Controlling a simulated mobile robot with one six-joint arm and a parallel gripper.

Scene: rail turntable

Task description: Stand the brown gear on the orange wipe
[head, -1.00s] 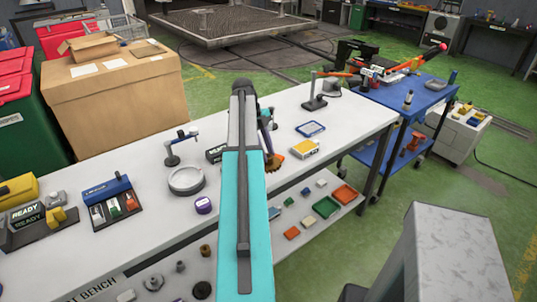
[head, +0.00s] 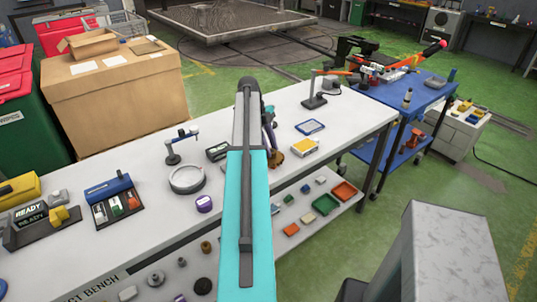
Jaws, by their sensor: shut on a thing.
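The brown gear (head: 276,159) shows just right of my turquoise arm, over or near the front edge of the white bench. My gripper (head: 271,146) is mostly hidden behind the arm; it is shut on the gear. Its fingertips are too small and covered to make out. I cannot tell whether the gear touches the bench. I cannot surely pick out the orange wipe; a flat white box with a yellow-orange top (head: 304,147) lies close to the right of the gear.
On the bench (head: 345,119) are a blue-framed pad (head: 310,127), a round white dish (head: 187,180), a purple roll (head: 204,204) and a dark stand (head: 314,100). Coloured trays (head: 325,205) sit on the lower shelf. A blue cart (head: 425,95) stands at the right.

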